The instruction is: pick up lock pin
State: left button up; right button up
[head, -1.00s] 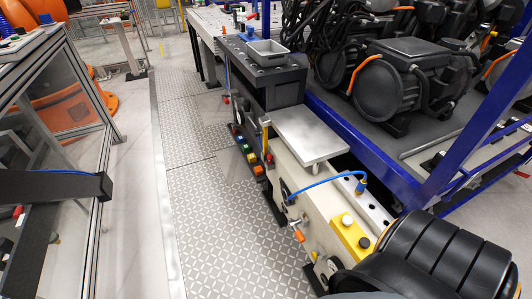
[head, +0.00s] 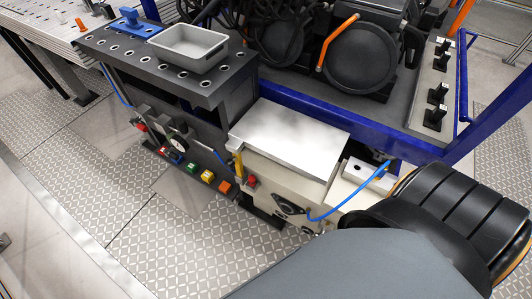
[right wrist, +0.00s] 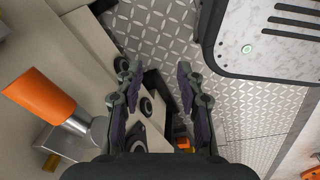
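An orange cylinder with a silver metal end (right wrist: 40,95), possibly the lock pin, sticks out from a beige surface at the left of the right wrist view. My right gripper (right wrist: 159,76) is open and empty, its two dark fingers apart. The orange cylinder is to the left of the fingers and not between them. I do not make out this cylinder in the head view. A small orange peg (head: 80,23) stands on the perforated table at the far left there; I cannot tell whether it is the lock pin. My left gripper is in neither view.
A grey tray (head: 188,59) and a blue item (head: 130,20) sit on the dark block (head: 95,44). A metal plate (head: 290,138) tops the beige unit (head: 283,187), with a blue cable (head: 340,207) beside it. Blue rails (head: 418,148) stand behind.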

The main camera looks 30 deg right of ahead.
aim_at(252, 178)
jog(key=i+j+z, duration=0.45)
jog(key=j+z, duration=0.25)
jog(key=i+j+z, duration=0.2)
jog(key=z, duration=0.15)
jog(key=j+z, duration=0.4)
jog(key=i+j+z, duration=0.1)
jog(key=j+z, duration=0.25)
jog(key=j, duration=0.2)
jog(key=j+z, duration=0.35)
jog(key=j, duration=0.1)
